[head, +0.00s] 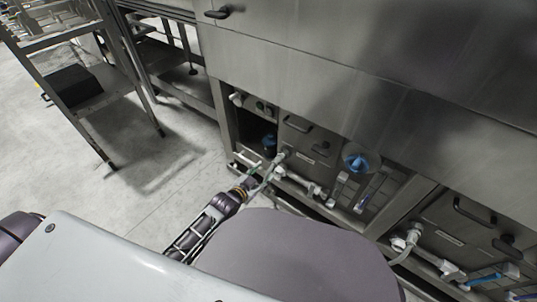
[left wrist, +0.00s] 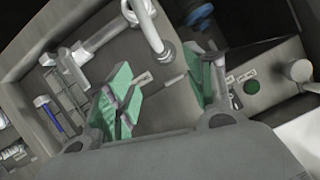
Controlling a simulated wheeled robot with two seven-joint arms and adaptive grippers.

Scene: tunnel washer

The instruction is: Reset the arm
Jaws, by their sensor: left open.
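My left arm reaches forward from the bottom of the head view to the low front of the steel washer (head: 340,85). My left gripper (head: 260,175) is close to the pipes and valves along the washer's lower edge. In the left wrist view the gripper (left wrist: 163,85) has its green-padded fingers spread apart, with nothing seen between them. A pale pipe (left wrist: 150,30) shows just beyond the fingers. Whether a finger touches the pipe or the panel I cannot tell. My right gripper is not in view.
A blue round knob (head: 357,162) and a dark handle (head: 299,123) are on the lower panels. An open dark bay (head: 258,128) is just left of them. A metal rack (head: 85,90) with a black box stands at the left. The grey floor (head: 165,185) between is clear.

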